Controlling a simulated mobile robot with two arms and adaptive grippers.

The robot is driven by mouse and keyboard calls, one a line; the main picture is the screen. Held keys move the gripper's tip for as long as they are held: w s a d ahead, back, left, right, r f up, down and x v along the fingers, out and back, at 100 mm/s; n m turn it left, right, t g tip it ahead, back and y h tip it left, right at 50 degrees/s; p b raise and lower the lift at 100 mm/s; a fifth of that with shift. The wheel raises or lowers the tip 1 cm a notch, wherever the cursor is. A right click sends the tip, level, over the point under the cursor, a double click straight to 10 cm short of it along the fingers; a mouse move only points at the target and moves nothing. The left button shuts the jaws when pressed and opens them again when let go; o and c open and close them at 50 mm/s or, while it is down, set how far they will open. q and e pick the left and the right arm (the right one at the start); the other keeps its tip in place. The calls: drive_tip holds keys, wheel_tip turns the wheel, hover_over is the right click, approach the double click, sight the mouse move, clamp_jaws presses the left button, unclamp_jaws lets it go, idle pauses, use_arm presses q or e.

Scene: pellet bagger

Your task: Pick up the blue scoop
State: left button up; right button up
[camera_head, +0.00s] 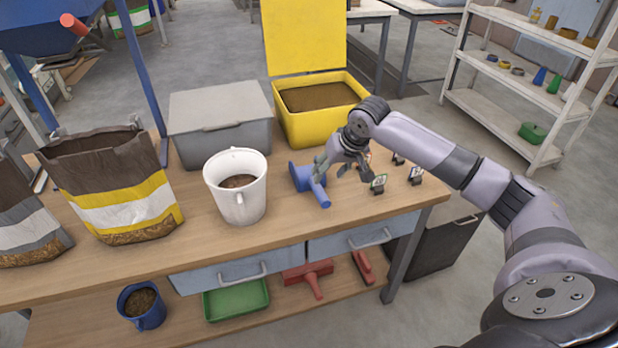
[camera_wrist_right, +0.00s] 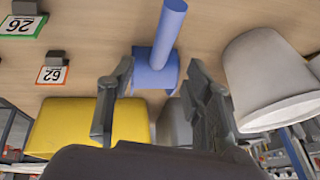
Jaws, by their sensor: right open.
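The blue scoop (camera_head: 322,194) lies on the wooden table between the white jug and several small number tags, its handle toward the front. My right gripper (camera_head: 343,168) is open and empty, just to the right of the scoop's body in the head view and seemingly above it. In the right wrist view the blue scoop (camera_wrist_right: 168,35) appears between and beyond the two open fingers of my right gripper (camera_wrist_right: 158,80), with its handle toward the top of the picture. No contact with the scoop is visible. My left gripper is not in view.
A white jug (camera_head: 246,180) with brown contents stands left of the scoop. A yellow bin (camera_head: 325,132) with open lid and a grey lidded box (camera_head: 221,147) stand behind. Number tags (camera_head: 378,183) stand close to the right. Pellet bags (camera_head: 105,190) are at left.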

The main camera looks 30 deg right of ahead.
sight(320, 187)
drive_tip(key=x, duration=0.4)
drive_tip(key=shift+w+f, duration=0.1)
drive_tip(key=shift+f, duration=0.1)
drive_tip(key=shift+s+a+p+x, duration=0.1)
drive_tip(key=shift+a+p+x, duration=0.1)
drive_tip(key=shift+x, duration=1.15)
drive_tip(key=shift+s+a+p+x, duration=0.1)
drive_tip(key=shift+p+x, duration=0.1)
drive_tip(key=shift+x, duration=1.1)
drive_tip(key=shift+c, duration=0.5)
clamp_jaws()
